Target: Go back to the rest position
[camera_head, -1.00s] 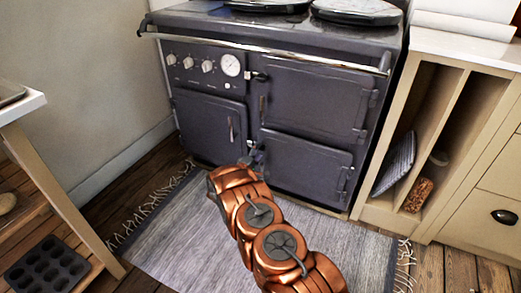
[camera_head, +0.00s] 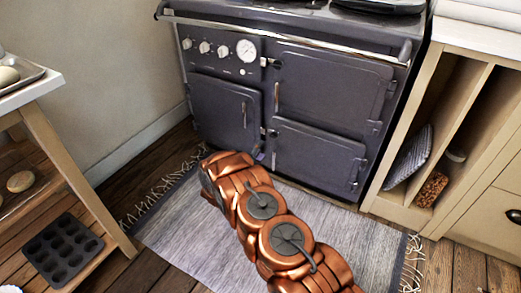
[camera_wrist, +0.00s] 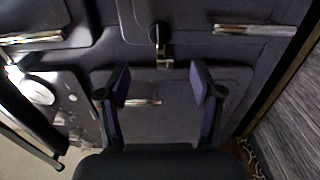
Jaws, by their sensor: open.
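My gripper (camera_wrist: 160,90) is open and empty in the wrist view, its two fingers apart in front of the dark stove's doors. In the head view my copper arm reaches over the rug toward the stove (camera_head: 330,85), and the gripper itself is hidden behind the arm. The stove doors all look shut. A latch (camera_wrist: 164,50) on the stove front shows beyond the fingertips in the wrist view. I cannot tell how far the fingers are from the stove.
A grey fringed rug (camera_head: 175,235) covers the floor before the stove. A wooden shelf unit (camera_head: 45,135) with a muffin tin (camera_head: 62,250) stands at the left. A cabinet with open slots (camera_head: 455,150) stands at the right.

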